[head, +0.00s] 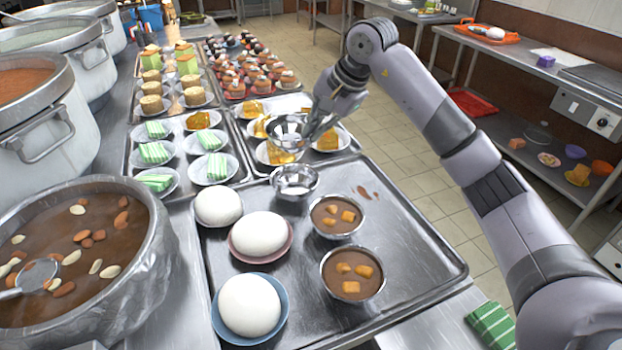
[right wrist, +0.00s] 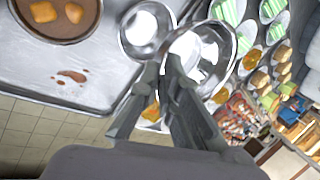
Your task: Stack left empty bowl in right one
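One empty metal bowl (head: 281,127) is at my right gripper (head: 308,138), against the backdrop of the pastry plates, and looks raised and a little tilted. In the right wrist view the fingers of my right gripper (right wrist: 172,68) are close together at the rim of this bowl (right wrist: 222,58). The other empty metal bowl (head: 295,183) stands upright on the near metal tray (head: 405,265), in front of the held one. It also shows in the right wrist view (right wrist: 142,30), beside the held bowl and partly overlapped by it. My left gripper is not in view.
Two bowls of brown soup (head: 337,214) and several white buns (head: 261,234) on plates share the near tray. A large stockpot (head: 150,265) stands at left. Trays of pastries (head: 210,168) lie behind. The tray's right part is clear except brown spills.

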